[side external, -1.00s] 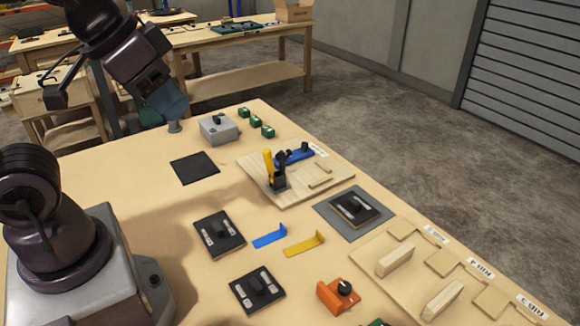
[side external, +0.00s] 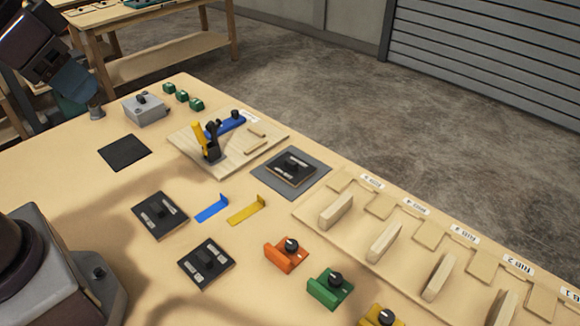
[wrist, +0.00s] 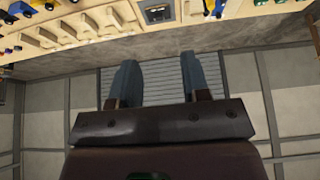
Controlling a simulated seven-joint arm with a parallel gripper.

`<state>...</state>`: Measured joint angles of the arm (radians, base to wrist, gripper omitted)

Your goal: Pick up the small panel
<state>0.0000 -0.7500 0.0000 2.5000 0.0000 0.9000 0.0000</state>
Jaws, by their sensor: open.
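Several small dark square panels with a black knob and light strips show in the side external view. One panel (side external: 291,167) lies on a grey mat (side external: 262,185); two others, a left panel (side external: 160,215) and a front panel (side external: 206,262), lie on the bare tabletop. I cannot tell which one the task means. My gripper (side external: 95,108) is at the upper left, beside the grey box and apart from these panels. In the wrist view my gripper (wrist: 156,75) has its two blue-grey fingers spread, with nothing between them. A dark panel (wrist: 158,13) shows at the top edge there.
A grey box (side external: 147,111) with a knob stands near my gripper. A wooden board (side external: 228,160) carries a yellow-handled clamp. Blue and yellow brackets, a flat black square (side external: 124,152), orange and green knob blocks, and upright wooden ribs (side external: 383,243) fill the table's middle and right.

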